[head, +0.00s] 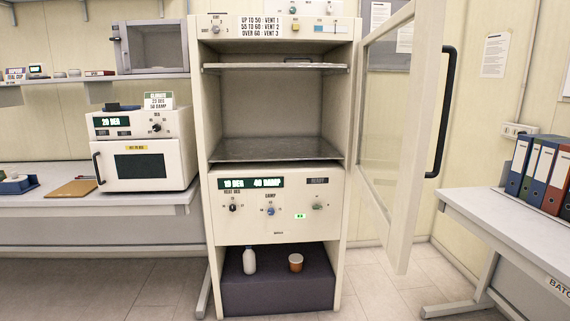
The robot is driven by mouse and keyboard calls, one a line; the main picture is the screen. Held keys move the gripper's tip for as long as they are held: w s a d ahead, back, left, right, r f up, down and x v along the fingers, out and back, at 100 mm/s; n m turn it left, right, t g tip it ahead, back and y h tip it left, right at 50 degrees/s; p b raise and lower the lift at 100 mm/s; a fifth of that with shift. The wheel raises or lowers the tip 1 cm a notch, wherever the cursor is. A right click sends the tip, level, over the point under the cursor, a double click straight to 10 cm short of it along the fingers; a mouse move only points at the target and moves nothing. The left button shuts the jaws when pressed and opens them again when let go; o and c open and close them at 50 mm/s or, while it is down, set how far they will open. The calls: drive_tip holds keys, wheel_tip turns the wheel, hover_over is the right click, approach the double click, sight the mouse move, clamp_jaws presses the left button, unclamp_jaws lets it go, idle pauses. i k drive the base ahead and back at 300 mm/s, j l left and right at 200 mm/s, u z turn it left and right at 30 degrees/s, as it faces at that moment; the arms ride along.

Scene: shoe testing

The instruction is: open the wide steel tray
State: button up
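A tall cream cabinet (200,120) stands in the middle of the head view. Its glass door (388,110) is swung open to the right, with a black handle (445,112) on its outer side. Inside are two flat steel sheets, an upper one (275,67) and a lower one (278,151). Both are bare and look pushed in, with their front edges near the cabinet front. I cannot tell which one is the wide steel tray. My gripper is not in view.
Below the cabinet's control panel (277,228), a white bottle (249,261) and an orange cup (295,262) stand on a dark block (278,293). A small oven (143,150) sits on the left bench. The right table (500,220) holds binders (540,172). The open door takes up room at right.

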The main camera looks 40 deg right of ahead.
sight(284, 66)
drive_tip(key=z, duration=0.95)
drive_tip(key=i+j+u, duration=0.25)
drive_tip(key=i+u, duration=0.2)
drive_tip(key=i, duration=0.15)
drive_tip(key=i+j+u, duration=0.1)
drive_tip(key=i+u, duration=0.35)
drive_tip(key=i, duration=0.15)
drive_tip(key=i+j, duration=0.15)
drive_tip(key=i, duration=0.75)
